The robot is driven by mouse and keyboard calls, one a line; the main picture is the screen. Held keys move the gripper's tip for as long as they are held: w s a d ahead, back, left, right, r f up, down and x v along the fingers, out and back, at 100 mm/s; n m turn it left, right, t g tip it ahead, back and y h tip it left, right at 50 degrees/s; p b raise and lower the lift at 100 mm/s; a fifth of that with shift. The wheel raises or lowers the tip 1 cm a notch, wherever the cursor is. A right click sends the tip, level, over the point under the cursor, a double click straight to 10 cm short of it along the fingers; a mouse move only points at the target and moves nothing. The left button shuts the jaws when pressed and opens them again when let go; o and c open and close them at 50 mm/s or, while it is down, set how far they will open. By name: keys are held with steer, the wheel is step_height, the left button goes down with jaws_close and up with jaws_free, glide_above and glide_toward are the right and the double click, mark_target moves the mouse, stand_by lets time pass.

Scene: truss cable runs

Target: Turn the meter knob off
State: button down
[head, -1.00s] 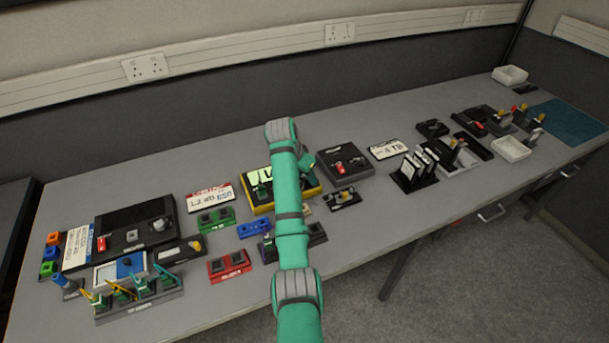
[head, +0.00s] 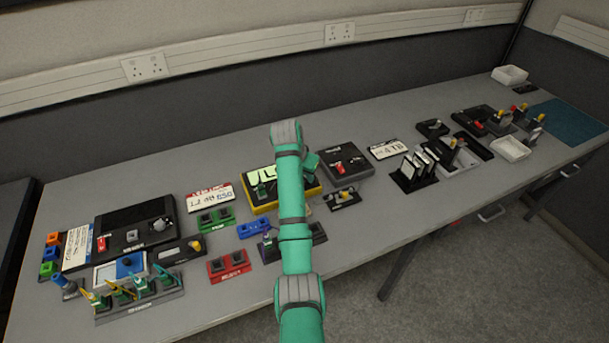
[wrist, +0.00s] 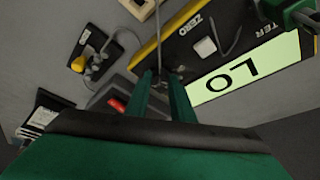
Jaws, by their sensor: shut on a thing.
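The meter (head: 262,208) is a dark box with a yellow edge on the bench, partly hidden behind my arm. In the wrist view the meter (wrist: 180,50) shows a pale green display (wrist: 235,85) reading LO upside down, and a light button (wrist: 205,46) marked ZERO. My gripper (wrist: 168,78) points at the meter near its edge, its green fingers close together on a small dark part, which looks like the meter knob (wrist: 172,72). The fingers hide most of it, so its setting cannot be read. In the head view my arm hides the fingertips.
A grey box with a red switch (head: 345,160) stands right of the meter. A small block with a yellow-tipped part (head: 344,198) lies in front of it. Green (head: 215,219), blue (head: 254,229) and red (head: 229,265) blocks stand to the left. A thin cable (wrist: 240,25) crosses the meter.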

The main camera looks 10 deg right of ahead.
steer(key=n+y, duration=0.1)
steer(key=n, duration=0.2)
steer(key=n+t+y, duration=0.1)
steer(key=n, duration=0.2)
steer(key=shift+s+d, duration=0.1)
steer(key=shift+d, duration=0.1)
stand_by(0.4)
steer(key=c, duration=1.6)
jaws_free()
steer(key=shift+o, duration=0.2)
steer(key=d+v, duration=0.1)
steer(key=v, duration=0.9)
steer(key=shift+s+a+r, duration=0.2)
steer(key=shift+a+r, duration=0.2)
steer(key=shift+a, duration=0.05)
steer(key=shift+w, duration=0.1)
